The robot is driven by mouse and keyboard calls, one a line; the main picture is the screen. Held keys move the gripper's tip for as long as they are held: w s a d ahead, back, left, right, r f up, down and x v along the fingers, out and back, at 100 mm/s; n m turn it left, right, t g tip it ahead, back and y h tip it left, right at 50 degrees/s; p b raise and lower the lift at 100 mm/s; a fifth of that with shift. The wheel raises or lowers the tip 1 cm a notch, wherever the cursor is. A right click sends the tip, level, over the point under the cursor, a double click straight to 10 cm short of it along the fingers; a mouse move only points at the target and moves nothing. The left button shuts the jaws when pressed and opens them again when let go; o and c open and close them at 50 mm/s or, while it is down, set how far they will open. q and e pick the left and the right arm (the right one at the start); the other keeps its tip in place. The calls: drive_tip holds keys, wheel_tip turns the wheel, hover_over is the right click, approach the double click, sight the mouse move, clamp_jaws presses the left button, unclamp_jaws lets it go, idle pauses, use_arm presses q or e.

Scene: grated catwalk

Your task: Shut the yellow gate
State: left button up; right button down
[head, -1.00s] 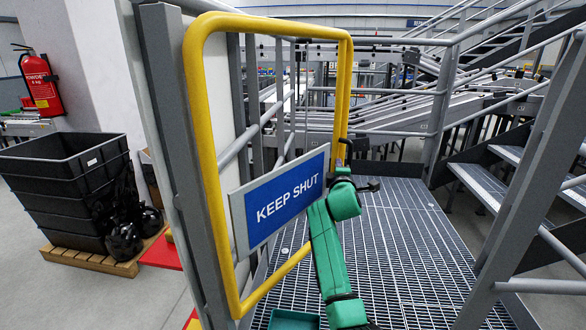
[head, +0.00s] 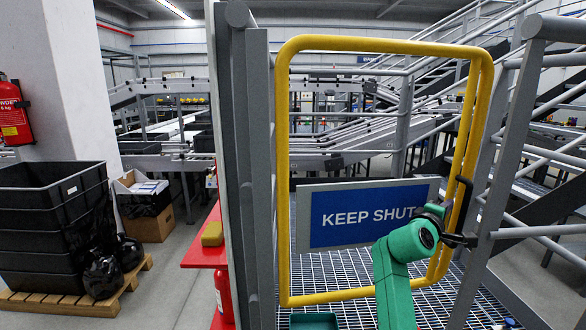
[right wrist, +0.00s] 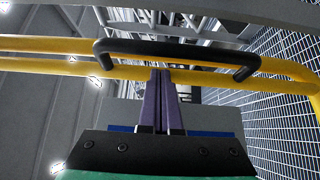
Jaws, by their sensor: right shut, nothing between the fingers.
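The yellow gate (head: 283,180) is a tube frame with a blue "KEEP SHUT" sign (head: 365,216). In the head view it stands nearly face-on across the catwalk, its left side beside a grey post (head: 258,180). Its right side is close to the right grey post (head: 502,170); I cannot tell whether they touch. A black handle (right wrist: 175,50) is on the gate's free side. My right gripper (head: 465,240) is shut and empty at that side, by the handle. In the right wrist view its fingertips (right wrist: 160,75) are at the yellow tube, below the handle; contact is unclear. My left gripper is not in view.
Grey railings and stairs (head: 560,140) rise at the right. The grating (head: 345,275) shows through the gate. Left of the gate are a red stand (head: 205,252), black stacked bins (head: 50,220) on a pallet and a box (head: 143,205).

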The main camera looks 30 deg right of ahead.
drive_tip(key=s+a+m+g, duration=0.2)
drive_tip(key=s+a+g, duration=0.1)
drive_tip(key=s, duration=0.3)
drive_tip(key=shift+s+a+f+g, duration=0.2)
drive_tip(key=shift+s+f+g, duration=0.1)
drive_tip(key=shift+s, duration=0.1)
